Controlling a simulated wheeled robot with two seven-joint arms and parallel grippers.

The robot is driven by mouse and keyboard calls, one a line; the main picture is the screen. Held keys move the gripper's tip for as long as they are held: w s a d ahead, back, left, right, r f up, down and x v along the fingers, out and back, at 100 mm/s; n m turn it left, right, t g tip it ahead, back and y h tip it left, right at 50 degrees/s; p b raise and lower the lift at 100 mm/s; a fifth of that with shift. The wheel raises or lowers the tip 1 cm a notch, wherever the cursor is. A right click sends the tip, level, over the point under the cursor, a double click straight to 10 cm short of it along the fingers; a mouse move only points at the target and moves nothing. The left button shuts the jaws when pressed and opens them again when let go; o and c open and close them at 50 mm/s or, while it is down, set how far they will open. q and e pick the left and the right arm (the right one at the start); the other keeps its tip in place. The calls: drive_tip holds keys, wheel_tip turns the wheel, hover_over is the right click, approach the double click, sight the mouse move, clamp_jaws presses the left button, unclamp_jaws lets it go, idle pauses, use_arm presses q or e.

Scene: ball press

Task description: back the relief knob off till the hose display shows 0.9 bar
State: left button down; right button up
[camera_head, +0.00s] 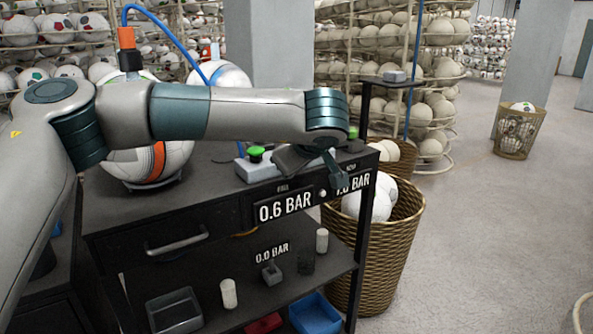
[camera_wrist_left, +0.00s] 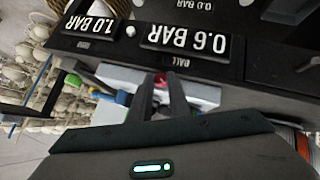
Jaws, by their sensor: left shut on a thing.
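My left gripper (camera_head: 325,165) reaches over the front right of the black bench. In the left wrist view its fingers (camera_wrist_left: 160,98) are closed around a small red knob (camera_wrist_left: 158,78) on a white box (camera_wrist_left: 112,76). The fingers hide part of the knob. The hose display (camera_wrist_left: 91,24) reads 1.0 BAR, upside down in the left wrist view; in the head view (camera_head: 358,182) my gripper partly covers it. The ball display (camera_head: 285,206) reads 0.6 BAR and also shows in the left wrist view (camera_wrist_left: 185,38). My right gripper is not in view.
A white box with a green button (camera_head: 257,154) is left of my gripper. A ball with an orange stripe (camera_head: 150,160) stands under an orange fitting (camera_head: 126,38) on a blue hose. A 0.0 BAR label (camera_head: 271,253) hangs below. A wicker basket (camera_head: 395,250) stands right.

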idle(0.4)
use_arm(q)
drive_tip(key=c, duration=1.6)
unclamp_jaws()
drive_tip(key=shift+c, duration=0.2)
drive_tip(key=shift+s, duration=0.15)
